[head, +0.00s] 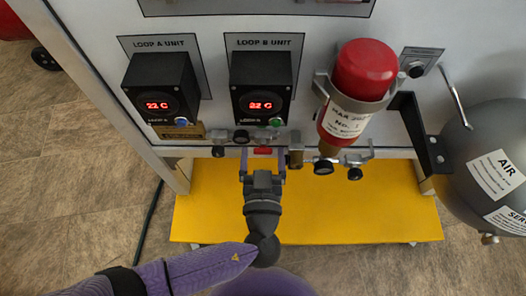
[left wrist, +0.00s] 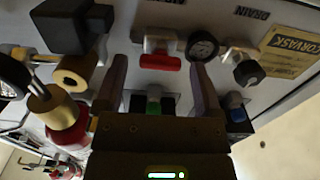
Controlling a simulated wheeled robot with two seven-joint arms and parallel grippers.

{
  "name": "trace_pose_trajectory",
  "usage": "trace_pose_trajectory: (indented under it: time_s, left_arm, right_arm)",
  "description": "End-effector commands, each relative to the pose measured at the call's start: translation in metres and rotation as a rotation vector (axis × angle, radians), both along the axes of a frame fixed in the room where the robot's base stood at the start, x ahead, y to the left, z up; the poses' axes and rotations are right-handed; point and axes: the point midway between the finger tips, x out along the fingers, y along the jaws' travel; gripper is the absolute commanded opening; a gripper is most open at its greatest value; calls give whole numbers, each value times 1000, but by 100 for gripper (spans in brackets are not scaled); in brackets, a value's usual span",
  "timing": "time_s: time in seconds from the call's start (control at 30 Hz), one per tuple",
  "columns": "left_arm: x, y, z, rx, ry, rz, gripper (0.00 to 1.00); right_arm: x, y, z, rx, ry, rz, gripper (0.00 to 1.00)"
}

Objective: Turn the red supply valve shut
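The red supply valve shows as a small red handle (head: 263,151) low on the panel's front edge, below the LOOP B unit. In the left wrist view, the red handle (left wrist: 160,62) sits on a pale metal body between my fingertips, crosswise to the fingers. My left gripper (head: 262,155) is open, with one finger on each side of the handle. In the left wrist view, both fingers of the left gripper (left wrist: 158,75) show gaps to the handle. I cannot tell how deep the handle sits between them. My right gripper is not in view.
A gauge (left wrist: 202,45) is close beside one finger. A brass fitting (head: 295,155) and a black knob (head: 323,167) are to the right. The red cylinder (head: 362,85) and grey AIR tank (head: 487,165) stand further right. A yellow platform (head: 350,215) lies below.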

Motion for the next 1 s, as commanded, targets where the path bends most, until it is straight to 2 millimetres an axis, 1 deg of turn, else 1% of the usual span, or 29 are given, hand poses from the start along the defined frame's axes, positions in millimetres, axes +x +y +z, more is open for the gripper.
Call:
trace_pose_trajectory:
  time_s: [0.03, 0.07, 0.1, 0.17, 0.2, 0.27, 0.3, 0.37, 0.4, 0.57, 0.73, 0.87, 1.0]
  left_arm:
    - [0, 0, 0, 0, 0, 0, 74]
    - [0, 0, 0, 0, 0, 0, 68]
    - [0, 0, 0, 0, 0, 0, 59]
    - [0, 0, 0, 0, 0, 0, 47]
    - [0, 0, 0, 0, 0, 0, 38]
    - [0, 0, 0, 0, 0, 0, 26]
    - [0, 0, 0, 0, 0, 0, 17]
    - [0, 0, 0, 0, 0, 0, 4]
    - [0, 0, 0, 0, 0, 0, 0]
    - [0, 0, 0, 8, 0, 1, 0]
    - [0, 0, 0, 59, 0, 2, 0]
    - [0, 0, -1, 138, 1, 2, 0]
    - [0, -1, -1, 255, 1, 2, 0]
  right_arm:
    - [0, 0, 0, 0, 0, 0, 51]
    - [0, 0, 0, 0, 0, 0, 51]
    - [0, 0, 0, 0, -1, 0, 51]
    - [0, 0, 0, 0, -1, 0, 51]
    - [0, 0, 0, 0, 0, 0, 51]
    - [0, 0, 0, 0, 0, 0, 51]
    - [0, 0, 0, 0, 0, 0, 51]
    - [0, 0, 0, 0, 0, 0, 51]
    - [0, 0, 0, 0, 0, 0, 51]
    - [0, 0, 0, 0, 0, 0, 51]
    - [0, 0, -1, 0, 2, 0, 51]
    - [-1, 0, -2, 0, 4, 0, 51]
    - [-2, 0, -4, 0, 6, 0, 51]
